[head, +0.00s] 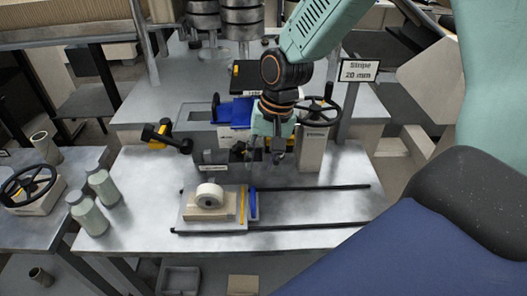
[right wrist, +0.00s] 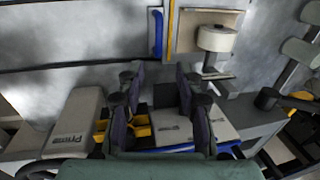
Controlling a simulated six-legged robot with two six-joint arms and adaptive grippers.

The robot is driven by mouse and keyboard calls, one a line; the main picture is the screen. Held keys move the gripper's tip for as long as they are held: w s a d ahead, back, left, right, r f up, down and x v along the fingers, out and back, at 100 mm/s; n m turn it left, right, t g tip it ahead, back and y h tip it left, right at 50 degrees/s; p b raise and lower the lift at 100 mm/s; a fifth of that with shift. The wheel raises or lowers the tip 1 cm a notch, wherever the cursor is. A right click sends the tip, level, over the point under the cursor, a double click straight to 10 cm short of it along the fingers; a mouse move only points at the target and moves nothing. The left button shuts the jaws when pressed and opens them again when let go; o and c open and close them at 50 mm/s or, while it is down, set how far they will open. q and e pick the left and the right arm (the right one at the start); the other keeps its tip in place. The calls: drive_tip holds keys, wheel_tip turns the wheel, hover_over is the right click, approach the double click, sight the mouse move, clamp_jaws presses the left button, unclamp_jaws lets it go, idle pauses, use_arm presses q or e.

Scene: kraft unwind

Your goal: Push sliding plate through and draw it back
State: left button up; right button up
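The sliding plate (head: 190,221) is a light plate lying between two dark rails on the metal table, toward their left end. It carries a wooden block with a white roll (head: 209,195) and a yellow strip. A blue upright handle (head: 253,203) stands at its right edge. In the right wrist view the blue handle (right wrist: 157,34) and the white roll (right wrist: 216,38) show at the top. My right gripper (head: 266,160) is above the table behind the far rail, apart from the handle. Its fingers (right wrist: 158,82) are spread with nothing between them. My left gripper is not in view.
A handwheel (head: 321,113) on a grey pedestal stands right of my right gripper. A black and yellow tool (head: 165,137) lies at the left. A "Stripe 20 mm" sign (head: 360,71) stands behind. The table between the rails, right of the handle, is clear.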

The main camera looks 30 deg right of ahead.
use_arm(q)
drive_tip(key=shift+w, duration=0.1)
use_arm(e)
drive_tip(key=shift+d+r, duration=0.2)
drive_tip(key=shift+r, duration=0.8)
drive_tip(key=shift+s, duration=0.15)
